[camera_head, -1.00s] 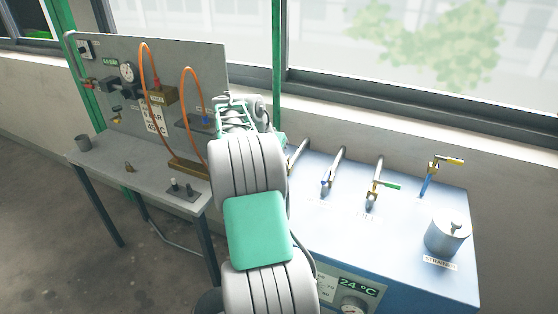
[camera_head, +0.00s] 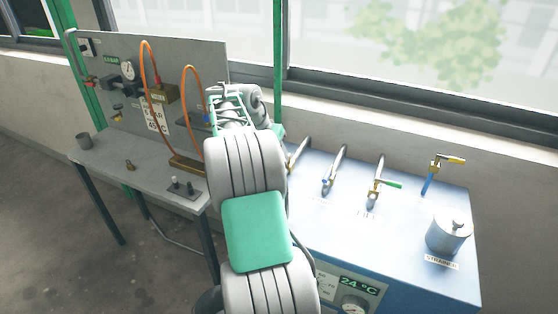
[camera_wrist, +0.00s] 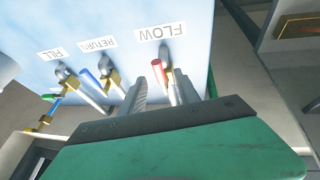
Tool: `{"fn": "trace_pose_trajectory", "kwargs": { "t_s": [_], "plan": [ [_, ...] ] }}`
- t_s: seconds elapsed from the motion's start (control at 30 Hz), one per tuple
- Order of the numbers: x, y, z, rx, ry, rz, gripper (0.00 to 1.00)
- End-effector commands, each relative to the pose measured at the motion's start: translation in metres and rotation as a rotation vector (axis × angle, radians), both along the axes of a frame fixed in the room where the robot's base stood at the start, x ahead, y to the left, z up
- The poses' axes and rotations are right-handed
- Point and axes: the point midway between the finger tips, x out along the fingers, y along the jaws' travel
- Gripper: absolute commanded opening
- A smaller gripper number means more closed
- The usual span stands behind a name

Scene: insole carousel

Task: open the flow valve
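The flow valve, with a red handle (camera_wrist: 158,72), shows in the wrist view by the label FLOW (camera_wrist: 160,32) on the pale blue bench top. My gripper (camera_wrist: 162,78) is open in the wrist view. Its two fingers stand on either side of the red handle, which appears between them; I cannot tell whether either touches it. In the head view my arm hides the flow valve and my fingertips.
The bench (camera_head: 405,235) also carries a blue-handled return valve (camera_head: 328,176), a green-handled fill valve (camera_head: 388,183), a yellow-handled valve (camera_head: 447,159) and a strainer pot (camera_head: 449,233). A grey table (camera_head: 130,160) with a gauge panel (camera_head: 205,65) stands left. The window wall is behind.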

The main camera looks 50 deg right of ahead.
Motion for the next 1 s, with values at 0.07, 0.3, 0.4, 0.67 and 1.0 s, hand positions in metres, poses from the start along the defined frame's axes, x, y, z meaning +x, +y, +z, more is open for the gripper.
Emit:
{"fn": "trace_pose_trajectory", "kwargs": {
  "t_s": [0.07,0.3,0.4,0.67,1.0],
  "plan": [
    [0.003,0.008,0.017,-0.002,-0.002,0.002,0.38],
    [0.005,0.021,0.045,0.000,0.000,0.001,0.38],
    [0.005,0.022,0.045,0.001,0.001,0.001,0.38],
    [0.005,0.022,0.045,0.000,0.000,0.002,0.38],
    [0.033,0.207,0.079,0.035,-0.045,0.579,0.38]
  ]
}}
